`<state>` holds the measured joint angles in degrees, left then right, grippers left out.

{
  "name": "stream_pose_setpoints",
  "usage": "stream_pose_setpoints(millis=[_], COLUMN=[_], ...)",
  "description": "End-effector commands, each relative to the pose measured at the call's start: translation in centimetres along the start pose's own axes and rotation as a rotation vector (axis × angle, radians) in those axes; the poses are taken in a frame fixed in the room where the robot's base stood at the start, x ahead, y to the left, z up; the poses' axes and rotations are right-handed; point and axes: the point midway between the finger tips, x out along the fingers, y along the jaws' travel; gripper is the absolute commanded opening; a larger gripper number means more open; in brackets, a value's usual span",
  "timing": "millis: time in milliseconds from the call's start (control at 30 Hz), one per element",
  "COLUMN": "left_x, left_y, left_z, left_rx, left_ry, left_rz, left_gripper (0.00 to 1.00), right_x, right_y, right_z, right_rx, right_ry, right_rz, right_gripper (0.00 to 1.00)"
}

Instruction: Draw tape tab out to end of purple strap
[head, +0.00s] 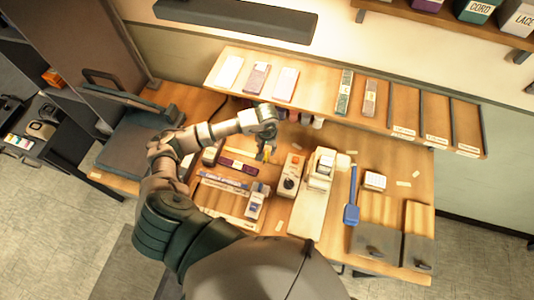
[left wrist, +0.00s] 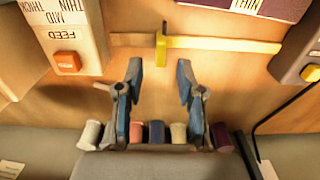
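In the left wrist view a thin upright yellow tab (left wrist: 161,48) stands on a flat strip lying across the wooden table. The strip is yellow (left wrist: 225,44) to the right of the tab and brown to its left. A dark purple piece with pale markings (left wrist: 268,8) lies at the top edge, partly cut off; it looks like the purple strap (head: 237,165) in the head view. My left gripper (left wrist: 159,72) is open and empty, its fingertips apart on either side of the tab's line and short of it. In the head view the left gripper (head: 266,147) is over the table's back. My right gripper does not show.
A box with an orange button (head: 290,180) stands close right of the gripper. A grey box with a yellow button (left wrist: 311,73) is on the other side. Several spools (left wrist: 135,133) sit behind the fingers, below the shelf (head: 325,94). A blue tool (head: 352,212) lies farther right.

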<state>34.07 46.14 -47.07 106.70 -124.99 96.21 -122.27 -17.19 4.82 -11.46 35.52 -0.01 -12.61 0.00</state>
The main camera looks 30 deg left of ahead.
Motion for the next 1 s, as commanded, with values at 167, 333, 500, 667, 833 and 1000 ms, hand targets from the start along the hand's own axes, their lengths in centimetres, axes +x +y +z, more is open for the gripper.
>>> stream_pose_setpoints(millis=[167, 333, 500, 667, 833, 1000], left_x=[3.2, 4.8, 5.2, 5.1, 5.1, 5.1], left_y=[0.1, 0.1, 0.1, 0.1, 0.1, 0.1], left_z=[0.0, 0.0, 0.0, 0.0, 0.0, 0.0], left_rx=[-0.001, -0.001, 0.001, 0.001, 0.001, 0.001], left_ry=[-0.003, -0.001, 0.001, 0.001, 0.0, 0.0], left_rz=[0.002, 0.001, 0.001, 0.001, 0.001, 0.001], left_gripper=[0.38, 0.38, 0.38, 0.38, 0.0, 0.0], right_x=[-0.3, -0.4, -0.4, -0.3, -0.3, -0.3], right_y=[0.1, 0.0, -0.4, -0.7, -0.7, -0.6], right_z=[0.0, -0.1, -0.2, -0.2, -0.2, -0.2], right_rx=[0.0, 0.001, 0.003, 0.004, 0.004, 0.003], right_ry=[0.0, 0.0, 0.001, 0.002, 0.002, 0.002], right_rz=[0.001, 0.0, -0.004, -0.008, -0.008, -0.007], right_gripper=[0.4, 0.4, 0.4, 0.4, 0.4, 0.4])
